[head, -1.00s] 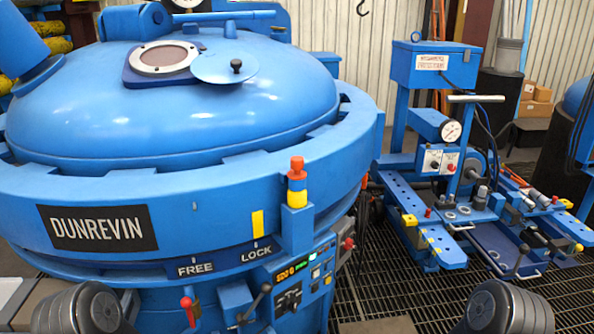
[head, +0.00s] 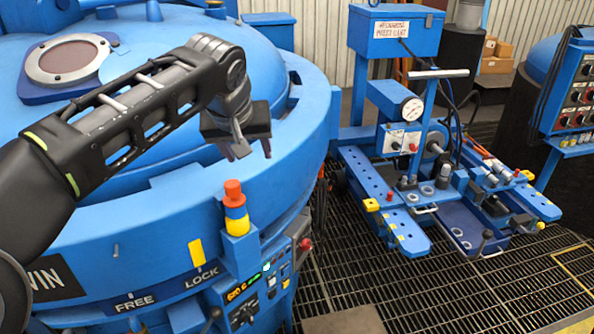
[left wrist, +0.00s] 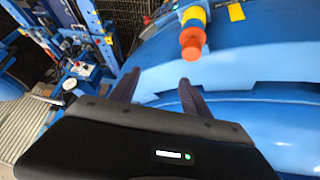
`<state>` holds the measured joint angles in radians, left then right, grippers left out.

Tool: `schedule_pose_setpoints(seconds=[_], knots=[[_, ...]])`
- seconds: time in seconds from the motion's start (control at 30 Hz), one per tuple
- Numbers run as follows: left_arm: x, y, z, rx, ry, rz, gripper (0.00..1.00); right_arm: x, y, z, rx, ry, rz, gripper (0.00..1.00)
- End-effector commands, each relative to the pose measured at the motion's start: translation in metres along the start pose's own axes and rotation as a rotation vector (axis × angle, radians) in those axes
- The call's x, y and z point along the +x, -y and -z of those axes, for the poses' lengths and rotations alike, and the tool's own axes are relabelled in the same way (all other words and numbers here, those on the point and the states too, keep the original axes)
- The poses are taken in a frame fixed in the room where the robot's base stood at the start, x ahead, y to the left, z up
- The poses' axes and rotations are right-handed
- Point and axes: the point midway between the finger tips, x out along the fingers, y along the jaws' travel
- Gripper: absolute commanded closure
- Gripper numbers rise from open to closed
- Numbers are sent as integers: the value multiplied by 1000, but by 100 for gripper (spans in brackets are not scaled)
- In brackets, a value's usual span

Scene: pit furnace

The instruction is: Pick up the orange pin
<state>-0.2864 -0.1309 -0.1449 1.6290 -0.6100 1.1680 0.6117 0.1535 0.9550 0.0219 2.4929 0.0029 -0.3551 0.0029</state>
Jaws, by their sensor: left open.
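The orange pin (head: 233,191) stands upright in a blue block on the rim of the blue furnace (head: 160,215), with a yellow and blue band below its orange head. My left gripper (head: 250,152) is above and a little behind the pin, pointing down, open and empty. In the left wrist view the pin (left wrist: 193,42) shows beyond the open fingertips (left wrist: 157,82), apart from them, slightly to the right. My right gripper is not in view.
A blue wheeled cart (head: 415,170) with a gauge stands to the right on the grated floor (head: 350,280). The round furnace lid (head: 130,120) rises behind the rim. A control panel (head: 262,285) sits below the pin.

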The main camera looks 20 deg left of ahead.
Motion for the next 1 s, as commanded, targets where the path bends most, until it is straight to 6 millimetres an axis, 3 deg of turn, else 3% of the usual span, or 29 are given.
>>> schedule_pose_setpoints(seconds=[0.1,0.2,0.57,0.8,1.0], knots=[[-8,29,-15,-81,78,113,45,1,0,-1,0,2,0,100],[-10,40,-28,-123,125,165,45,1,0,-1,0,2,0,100],[-9,41,-31,-145,135,173,45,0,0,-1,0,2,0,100],[12,44,-35,-144,136,173,45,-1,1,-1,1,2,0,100],[16,44,-35,-144,134,171,45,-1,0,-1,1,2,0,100]])
